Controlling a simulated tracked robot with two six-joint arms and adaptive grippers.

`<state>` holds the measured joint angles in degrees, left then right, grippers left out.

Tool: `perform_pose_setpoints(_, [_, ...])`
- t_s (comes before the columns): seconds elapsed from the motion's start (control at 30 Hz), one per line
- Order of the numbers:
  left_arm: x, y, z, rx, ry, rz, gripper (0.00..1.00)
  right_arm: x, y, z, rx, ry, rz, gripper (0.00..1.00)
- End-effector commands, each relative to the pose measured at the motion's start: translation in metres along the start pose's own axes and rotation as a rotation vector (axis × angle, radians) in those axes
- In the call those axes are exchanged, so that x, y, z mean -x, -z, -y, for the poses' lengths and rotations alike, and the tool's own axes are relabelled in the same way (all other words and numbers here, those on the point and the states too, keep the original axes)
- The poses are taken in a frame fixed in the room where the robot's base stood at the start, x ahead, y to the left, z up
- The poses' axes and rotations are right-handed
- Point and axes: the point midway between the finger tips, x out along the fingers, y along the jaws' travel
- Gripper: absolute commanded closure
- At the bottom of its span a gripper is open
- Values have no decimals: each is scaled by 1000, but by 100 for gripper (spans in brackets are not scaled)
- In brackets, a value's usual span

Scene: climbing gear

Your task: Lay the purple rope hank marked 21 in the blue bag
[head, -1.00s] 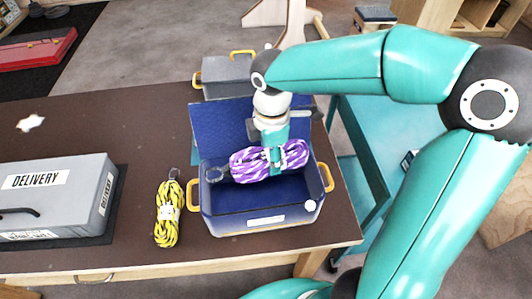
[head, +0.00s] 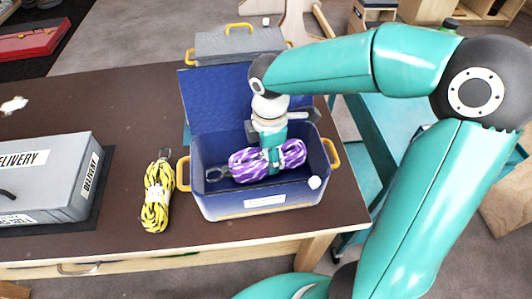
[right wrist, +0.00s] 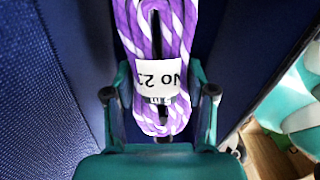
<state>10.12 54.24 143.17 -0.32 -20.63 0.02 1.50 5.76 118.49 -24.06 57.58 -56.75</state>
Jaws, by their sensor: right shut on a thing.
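The purple and white rope hank (head: 291,155) is in my right gripper (head: 271,160), which is shut on it. The right wrist view shows the hank (right wrist: 158,30) between the fingers (right wrist: 160,100), with a white label reading No 21 upside down. The blue bag (head: 260,204) stands open on the table, its lid raised at the back. The hank is inside the bag's opening, lying crosswise, with a dark metal clip (head: 215,173) at its left end. I cannot tell whether it touches the bag's floor. My left gripper is not in view.
A yellow and black rope hank (head: 157,200) lies on the brown table (head: 100,100) left of the bag. A grey case marked DELIVERY (head: 50,172) is at the far left. A teal frame (head: 375,150) stands right of the table.

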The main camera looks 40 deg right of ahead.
Motion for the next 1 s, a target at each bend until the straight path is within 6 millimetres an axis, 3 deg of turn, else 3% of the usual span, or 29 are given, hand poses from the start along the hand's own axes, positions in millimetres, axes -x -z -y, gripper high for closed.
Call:
perform_pose_setpoints(0.1, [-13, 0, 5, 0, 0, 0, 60, -16, 0, 0, -1, -1, 0, 92])
perform_pose_setpoints(0.5, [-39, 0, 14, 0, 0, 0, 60, -51, 0, 0, -1, -1, 0, 92])
perform_pose_setpoints(1.0, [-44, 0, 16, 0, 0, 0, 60, -59, 0, 0, 0, -1, 0, 92])
